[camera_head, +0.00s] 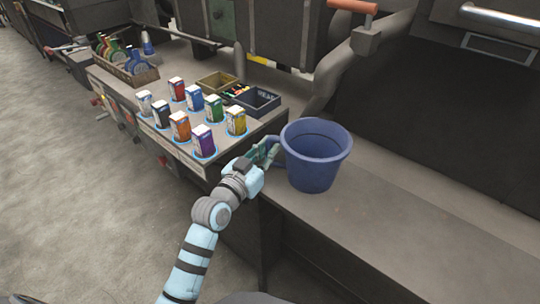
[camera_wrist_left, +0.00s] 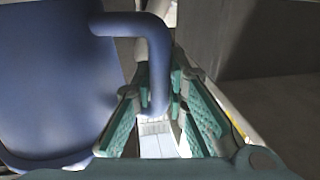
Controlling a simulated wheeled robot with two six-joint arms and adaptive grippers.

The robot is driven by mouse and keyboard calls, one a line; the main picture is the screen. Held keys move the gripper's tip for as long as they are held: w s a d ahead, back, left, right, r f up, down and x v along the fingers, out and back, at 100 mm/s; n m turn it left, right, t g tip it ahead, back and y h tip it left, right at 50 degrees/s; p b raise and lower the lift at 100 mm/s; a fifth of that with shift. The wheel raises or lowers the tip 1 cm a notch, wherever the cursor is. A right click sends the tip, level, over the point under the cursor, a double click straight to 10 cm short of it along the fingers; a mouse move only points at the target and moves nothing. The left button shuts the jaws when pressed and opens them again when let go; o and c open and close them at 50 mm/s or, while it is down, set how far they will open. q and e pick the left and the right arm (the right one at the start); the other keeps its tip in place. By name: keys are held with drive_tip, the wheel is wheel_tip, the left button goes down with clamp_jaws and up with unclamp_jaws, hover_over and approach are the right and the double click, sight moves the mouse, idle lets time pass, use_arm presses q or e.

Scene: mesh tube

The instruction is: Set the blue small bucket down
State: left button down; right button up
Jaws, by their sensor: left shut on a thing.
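The blue small bucket (camera_head: 314,160) is upright at the right counter (camera_head: 420,235), close to its left edge. From this angle I cannot tell whether its base touches the surface. My left gripper (camera_head: 267,153) is shut on the bucket's side handle, at the bucket's left. In the left wrist view the bucket (camera_wrist_left: 55,80) fills the left side, and its handle runs down between the green finger pads of my left gripper (camera_wrist_left: 160,105). My right gripper is not in view.
Several coloured boxes (camera_head: 203,140) stand on the left counter, with open trays (camera_head: 257,100) behind them. A bottle carrier (camera_head: 140,75) stands farther back. A pipe (camera_head: 340,70) rises behind the bucket. The counter to the bucket's right is clear.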

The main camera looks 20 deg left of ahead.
use_arm(q)
drive_tip(key=shift+r, duration=0.1)
drive_tip(key=c, duration=1.6)
unclamp_jaws()
drive_tip(key=shift+s, duration=0.1)
drive_tip(key=s+a+p, duration=0.2)
drive_tip(key=s, duration=0.9)
drive_tip(key=shift+s+a, duration=0.2)
drive_tip(key=shift+s, duration=0.1)
